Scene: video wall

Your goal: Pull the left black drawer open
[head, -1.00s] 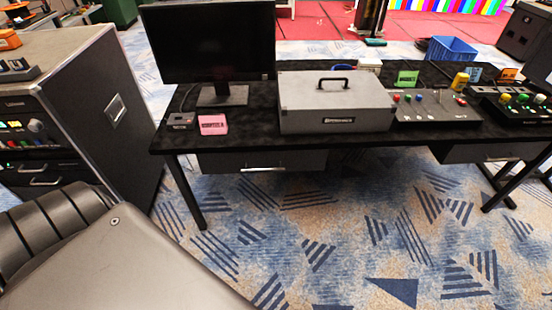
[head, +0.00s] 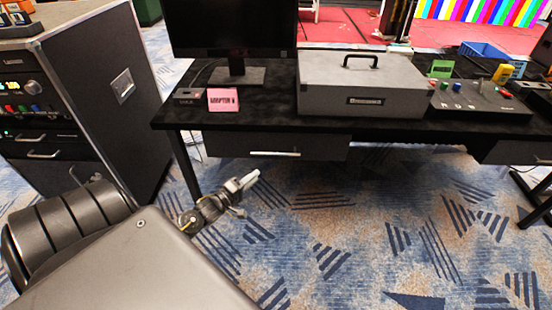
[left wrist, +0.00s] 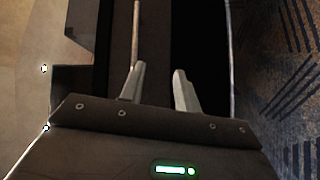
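The left black drawer (head: 230,146) hangs under the left part of the black desk and looks shut. Its pale bar handle (head: 275,153) runs across the front. My left gripper (head: 252,177) is in front of and slightly below the drawer, short of the handle. In the left wrist view its two pale fingers (left wrist: 158,88) are apart with nothing held between them. A thin light bar, which looks like the handle (left wrist: 136,30), lies ahead, in line with the left finger. My right gripper is not in view.
On the black desk (head: 270,108) stand a monitor (head: 232,30), a pink box (head: 223,100), a grey case (head: 362,85) and a control panel (head: 480,103). A second drawer (head: 510,150) hangs at right. A dark equipment cabinet (head: 85,80) stands at left. Carpet before the desk is clear.

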